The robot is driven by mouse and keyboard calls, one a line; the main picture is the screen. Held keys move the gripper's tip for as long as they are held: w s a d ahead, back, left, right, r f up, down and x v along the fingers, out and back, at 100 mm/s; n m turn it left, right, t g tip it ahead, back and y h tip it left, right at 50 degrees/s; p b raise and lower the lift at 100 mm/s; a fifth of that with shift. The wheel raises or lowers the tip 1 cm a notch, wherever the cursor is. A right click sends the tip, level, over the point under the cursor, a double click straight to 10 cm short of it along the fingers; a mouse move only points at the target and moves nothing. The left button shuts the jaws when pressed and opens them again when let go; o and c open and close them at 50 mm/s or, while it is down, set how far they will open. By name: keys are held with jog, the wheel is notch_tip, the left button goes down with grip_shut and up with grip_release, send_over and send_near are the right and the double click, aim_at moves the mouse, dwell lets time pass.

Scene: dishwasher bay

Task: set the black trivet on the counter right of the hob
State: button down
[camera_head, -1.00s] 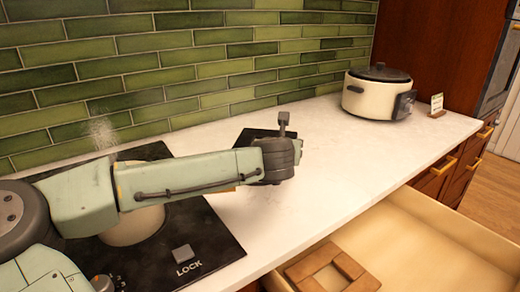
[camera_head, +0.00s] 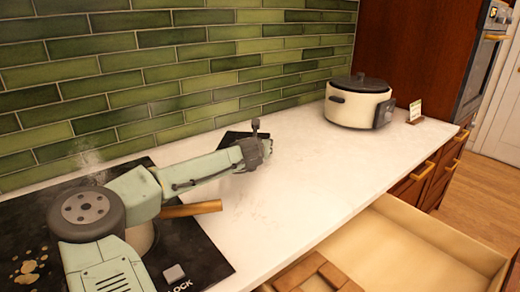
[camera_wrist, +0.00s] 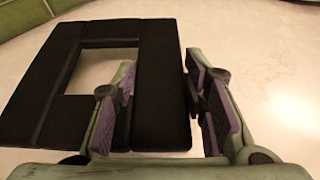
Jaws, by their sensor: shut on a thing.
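The black trivet (camera_wrist: 60,85), a flat square frame with a square hole, fills the left and middle of the wrist view. My gripper (camera_wrist: 165,108) is shut on its right-hand bar, one finger at the hole and the other along the outer edge. In the head view, part of the trivet (camera_head: 233,138) shows behind my wrist, over the counter (camera_head: 310,175) right of the hob (camera_head: 195,250). I cannot tell whether it touches the counter.
A cream pot mostly hidden by my arm stands on the hob, with a wooden handle (camera_head: 190,209) sticking out right. A cream cooker (camera_head: 350,108) and small card (camera_head: 415,111) stand at the far right. An open drawer (camera_head: 430,235) holds a wooden trivet (camera_head: 318,272). The mid-counter is clear.

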jog(key=shift+f, duration=0.95)
jog(key=shift+f, duration=0.15)
jog(key=c, duration=1)
grip_release()
jog(key=shift+o, duration=0.2)
jog(key=shift+s, duration=0.1)
jog(key=b+v, duration=0.2)
jog(key=v, duration=1)
